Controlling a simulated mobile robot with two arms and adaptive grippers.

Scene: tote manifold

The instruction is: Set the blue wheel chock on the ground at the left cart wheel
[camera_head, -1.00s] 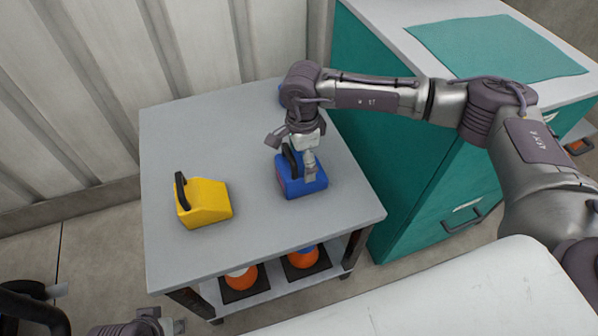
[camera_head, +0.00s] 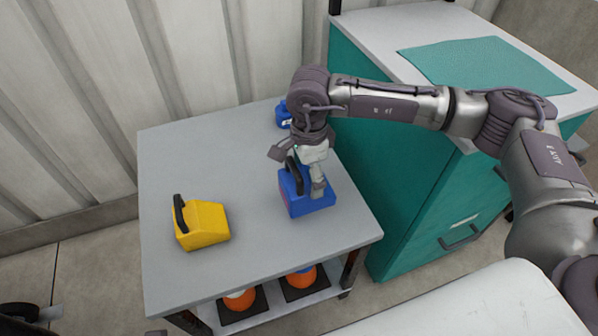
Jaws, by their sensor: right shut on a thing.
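The blue wheel chock (camera_head: 314,202), a wedge-like block with a black handle, is at the right side of the grey table. My right gripper (camera_head: 304,175) reaches down over it from above and is shut on it at the handle. I cannot tell whether its underside touches the tabletop. No cart wheel can be clearly made out.
A yellow chock (camera_head: 208,222) stands on the grey table (camera_head: 240,255), left of the blue one. A small blue object (camera_head: 282,113) is at the table's back edge. Orange rounded items (camera_head: 240,299) sit on the lower shelf. A teal cabinet (camera_head: 390,200) stands close on the right.

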